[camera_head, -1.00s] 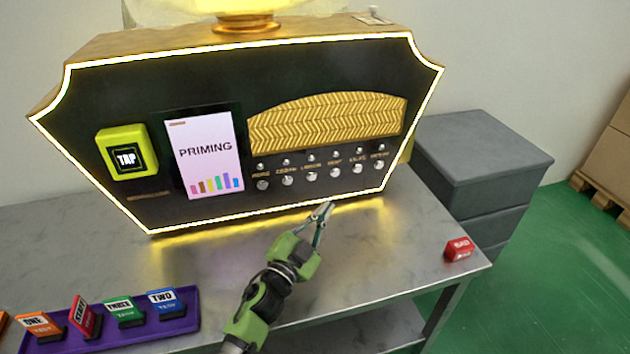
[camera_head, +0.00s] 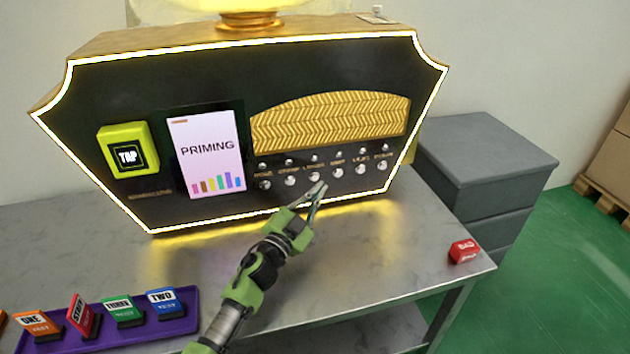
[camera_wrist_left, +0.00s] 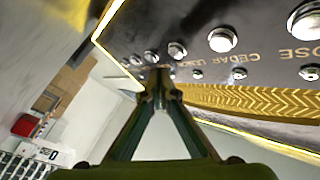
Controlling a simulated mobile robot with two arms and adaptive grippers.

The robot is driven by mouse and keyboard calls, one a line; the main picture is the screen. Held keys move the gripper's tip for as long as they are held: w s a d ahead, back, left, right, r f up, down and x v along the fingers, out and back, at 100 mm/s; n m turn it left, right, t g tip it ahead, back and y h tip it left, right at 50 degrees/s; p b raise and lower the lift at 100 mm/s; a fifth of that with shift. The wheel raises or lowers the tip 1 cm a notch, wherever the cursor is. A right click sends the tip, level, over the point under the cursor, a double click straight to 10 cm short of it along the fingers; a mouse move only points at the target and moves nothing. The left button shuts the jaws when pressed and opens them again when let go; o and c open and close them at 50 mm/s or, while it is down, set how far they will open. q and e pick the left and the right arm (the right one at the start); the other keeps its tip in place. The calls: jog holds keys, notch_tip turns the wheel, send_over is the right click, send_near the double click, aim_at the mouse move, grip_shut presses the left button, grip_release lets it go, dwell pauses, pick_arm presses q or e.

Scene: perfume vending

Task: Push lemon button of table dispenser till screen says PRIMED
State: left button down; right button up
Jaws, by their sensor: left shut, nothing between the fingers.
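The table dispenser (camera_head: 220,80) is a black panel with a glowing yellow edge. Its screen (camera_head: 206,150) reads PRIMING above coloured bars. A row of round silver buttons runs under the gold grille. The lemon button (camera_head: 315,177) is third from the left; it also shows in the left wrist view (camera_wrist_left: 177,50), just beyond the fingertips. My left gripper (camera_head: 319,189) is shut and empty, its tips just below and in front of the lemon button. I cannot tell whether they touch it. My right gripper is not in view.
A yellow TAP block (camera_head: 128,152) is on the panel's left. A purple tray (camera_head: 118,334) with coloured blocks is at the table's front left. A red block (camera_head: 463,251) lies near the right edge. The metal table (camera_head: 390,250) is clear between. A grey cabinet (camera_head: 475,160) stands behind right.

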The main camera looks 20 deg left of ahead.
aim_at(315, 177)
pick_arm(q)
jog(key=shift+w+a, duration=0.4)
jog(key=shift+w, duration=0.15)
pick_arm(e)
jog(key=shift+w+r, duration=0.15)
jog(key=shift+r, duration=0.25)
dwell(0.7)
pick_arm(q)
jog(key=shift+w+a, duration=0.2)
jog(key=shift+w, duration=0.15)
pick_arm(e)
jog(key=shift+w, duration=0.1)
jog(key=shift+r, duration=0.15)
